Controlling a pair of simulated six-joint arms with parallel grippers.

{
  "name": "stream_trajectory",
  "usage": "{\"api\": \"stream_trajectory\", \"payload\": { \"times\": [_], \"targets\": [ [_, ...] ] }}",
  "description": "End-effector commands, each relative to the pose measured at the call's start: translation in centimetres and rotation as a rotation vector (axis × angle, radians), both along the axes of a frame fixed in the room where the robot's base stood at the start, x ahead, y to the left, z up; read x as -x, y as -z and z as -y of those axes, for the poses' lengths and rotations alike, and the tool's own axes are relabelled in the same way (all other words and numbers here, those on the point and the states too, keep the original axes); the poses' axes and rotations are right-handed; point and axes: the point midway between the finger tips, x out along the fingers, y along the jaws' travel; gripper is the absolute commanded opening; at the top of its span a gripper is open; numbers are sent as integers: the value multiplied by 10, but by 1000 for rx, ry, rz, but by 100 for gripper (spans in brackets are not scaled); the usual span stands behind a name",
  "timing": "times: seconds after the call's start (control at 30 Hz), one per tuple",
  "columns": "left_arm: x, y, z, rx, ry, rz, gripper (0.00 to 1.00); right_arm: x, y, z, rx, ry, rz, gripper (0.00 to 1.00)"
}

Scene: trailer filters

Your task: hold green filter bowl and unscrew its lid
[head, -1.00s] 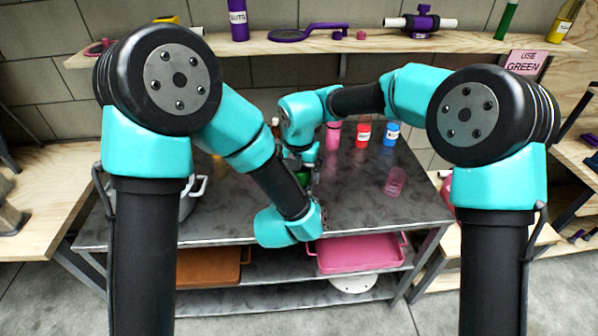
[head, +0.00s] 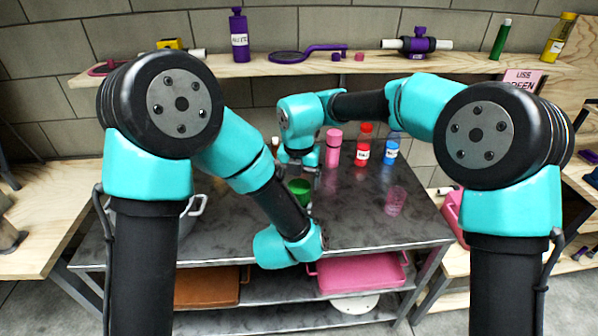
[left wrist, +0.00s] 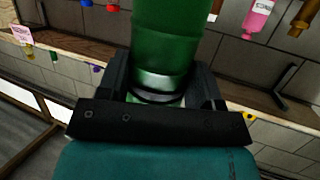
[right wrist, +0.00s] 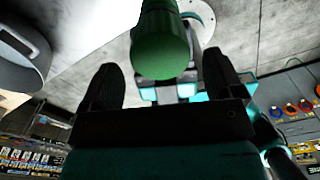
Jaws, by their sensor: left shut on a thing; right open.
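The green filter bowl (head: 299,190) shows in the head view above the table, beside my left forearm and below my right gripper (head: 301,163). In the left wrist view, my left gripper (left wrist: 160,84) is shut on the green filter bowl (left wrist: 166,40), with one finger on each side of its shiny lower end. In the right wrist view, the rounded end of a green part (right wrist: 162,48) lies beyond my right fingers (right wrist: 163,76), which are spread and empty. I cannot tell whether a lid sits on the bowl. The left fingers are hidden in the head view.
A pink bottle (head: 333,146), a red bottle (head: 363,145) and a blue bottle (head: 391,149) stand at the table's back. A clear pink cup (head: 396,201) stands at right. A pot (head: 196,206) is partly hidden by my left arm. The table's front right is clear.

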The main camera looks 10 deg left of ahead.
Motion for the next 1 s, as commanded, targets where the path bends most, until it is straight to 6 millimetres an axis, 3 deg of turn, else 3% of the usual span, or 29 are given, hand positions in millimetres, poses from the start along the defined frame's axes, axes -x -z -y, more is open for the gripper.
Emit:
{"api": "stream_trajectory", "payload": {
  "times": [1.0],
  "targets": [
    [0, 0, 0, 0, 0, 1, 0, -1, -15, 0, -8, -1308, -6, 87]
  ]
}}
